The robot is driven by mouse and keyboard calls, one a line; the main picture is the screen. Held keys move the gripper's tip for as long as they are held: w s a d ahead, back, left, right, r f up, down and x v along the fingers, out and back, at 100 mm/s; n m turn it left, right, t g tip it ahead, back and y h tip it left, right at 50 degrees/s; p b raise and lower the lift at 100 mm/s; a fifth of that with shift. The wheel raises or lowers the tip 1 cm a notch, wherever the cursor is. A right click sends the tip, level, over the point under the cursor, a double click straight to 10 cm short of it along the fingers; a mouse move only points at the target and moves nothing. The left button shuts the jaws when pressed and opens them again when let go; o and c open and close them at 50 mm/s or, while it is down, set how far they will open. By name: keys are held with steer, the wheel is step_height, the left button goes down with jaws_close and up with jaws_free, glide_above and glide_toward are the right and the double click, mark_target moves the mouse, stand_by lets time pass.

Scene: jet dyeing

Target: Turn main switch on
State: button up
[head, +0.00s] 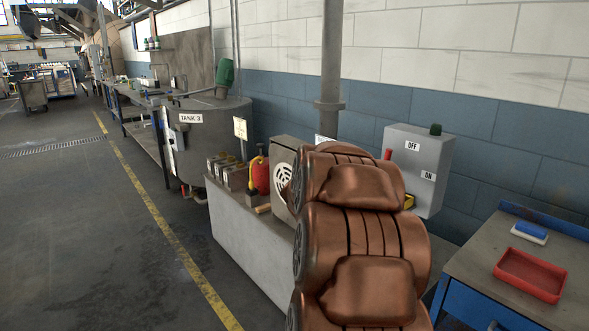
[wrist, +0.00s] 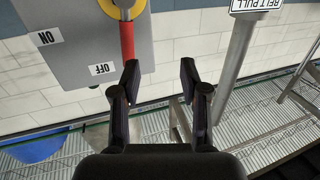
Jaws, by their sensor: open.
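The main switch box (head: 418,165) is a grey wall box with OFF and ON labels, a dark green knob on top and a red lever (head: 388,154) at its left side. The lever stands up, level with the OFF label. In the wrist view, which is turned over, the grey box (wrist: 80,30) shows at upper left. The red lever (wrist: 127,42) runs from a yellow hub toward my gripper (wrist: 159,80). My gripper is open; its left finger overlaps the lever's end, and contact cannot be told. My own arm hides the gripper in the head view.
A blue bench (head: 530,262) with a red tray (head: 530,274) stands at right. A pipe (head: 330,60) runs up the wall left of the box. A red canister (head: 260,175) sits on the low ledge. A BELT PULL sign (wrist: 257,4) shows at upper right. The left aisle is clear.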

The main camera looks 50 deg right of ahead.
steer(key=w+a+n+t+y+p, duration=0.1)
steer(key=w+a+n+t+y, duration=0.3)
steer(key=w+a, duration=0.8)
steer(key=shift+w+f+n+t+y+p, duration=0.35)
steer(key=shift+w+t, duration=0.4)
steer(key=shift+t, duration=0.65)
steer(key=shift+d, duration=0.1)
